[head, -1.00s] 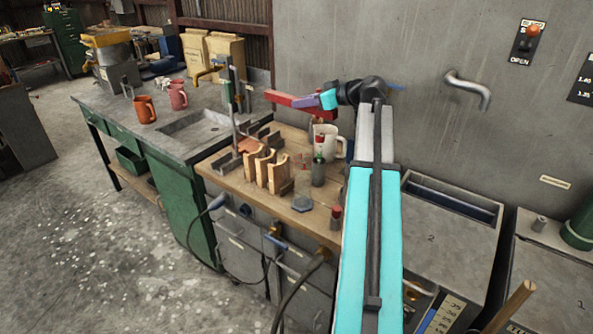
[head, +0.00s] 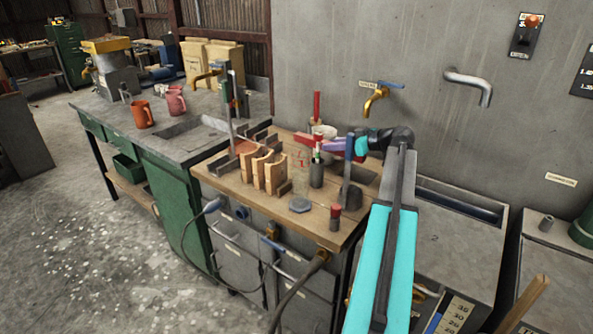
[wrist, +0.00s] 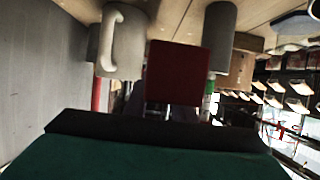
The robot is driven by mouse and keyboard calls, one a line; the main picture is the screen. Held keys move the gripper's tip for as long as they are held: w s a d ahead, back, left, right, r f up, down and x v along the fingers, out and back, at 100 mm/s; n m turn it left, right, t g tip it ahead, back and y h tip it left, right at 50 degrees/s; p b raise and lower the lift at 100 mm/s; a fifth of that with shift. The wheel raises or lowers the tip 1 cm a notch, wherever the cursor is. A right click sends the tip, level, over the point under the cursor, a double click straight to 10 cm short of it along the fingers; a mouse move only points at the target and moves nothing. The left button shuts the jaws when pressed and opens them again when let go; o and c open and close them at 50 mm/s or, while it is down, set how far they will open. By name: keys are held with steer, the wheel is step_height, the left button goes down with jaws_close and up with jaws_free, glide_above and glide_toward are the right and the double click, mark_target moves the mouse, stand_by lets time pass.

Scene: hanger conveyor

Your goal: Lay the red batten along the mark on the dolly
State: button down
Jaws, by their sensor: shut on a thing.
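The red batten shows end-on as a red block in the wrist view (wrist: 178,72), right in front of the jaws. My gripper (head: 340,144), with purple fingers, is shut on it above the right part of the wooden bench top.
A white mug (wrist: 122,45) stands close to the batten in the wrist view, with a grey cylinder (wrist: 220,35) opposite. Wooden upright pieces (head: 262,172) stand at the bench's left. A brass tap (head: 375,100) projects from the wall.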

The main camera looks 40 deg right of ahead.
steer(key=shift+f, duration=0.1)
glide_above(332, 176)
steer(key=shift+w+f+p, duration=0.1)
steer(key=shift+f+p, duration=0.3)
steer(key=shift+f, duration=2.6)
steer(key=shift+f, duration=0.1)
steer(key=shift+f+p, duration=0.3)
steer(key=shift+f, duration=1.45)
steer(key=shift+f, duration=0.2)
steer(key=c, duration=1.5)
jaws_free()
steer(key=shift+a+r, duration=0.1)
steer(key=shift+r, duration=0.1)
